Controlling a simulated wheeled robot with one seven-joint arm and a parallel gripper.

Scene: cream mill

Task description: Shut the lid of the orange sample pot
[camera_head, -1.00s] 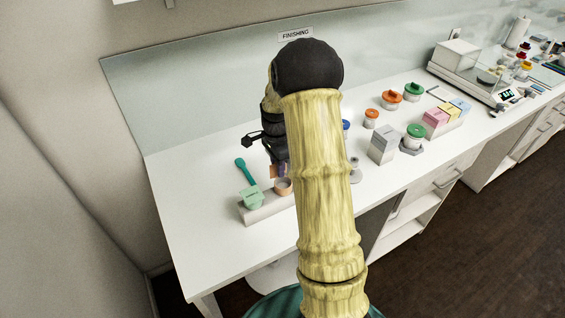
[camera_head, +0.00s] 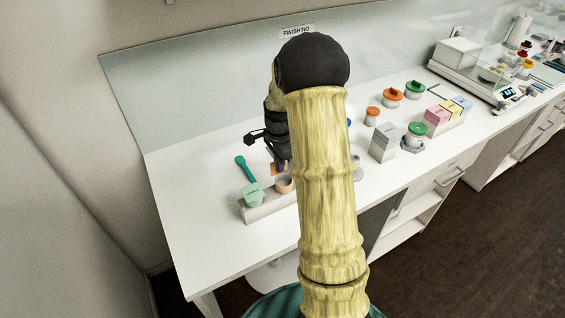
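The orange sample pot (camera_head: 284,185) is a small peach-orange cup at the right part of a low grey holder (camera_head: 264,208) on the white bench. Its round mouth is uncovered, and an orange flap, its lid (camera_head: 274,169), stands up at its back. My gripper (camera_head: 281,163) points down just behind and above the pot, close to the flap. I cannot tell whether they touch. The fingers are dark and small, so their opening is unclear. My yellow arm covers the area right of the pot.
Orange-lidded jars (camera_head: 392,95), green-lidded jars (camera_head: 416,133) and a grey box (camera_head: 383,143) stand to the right. The bench's left front is clear.

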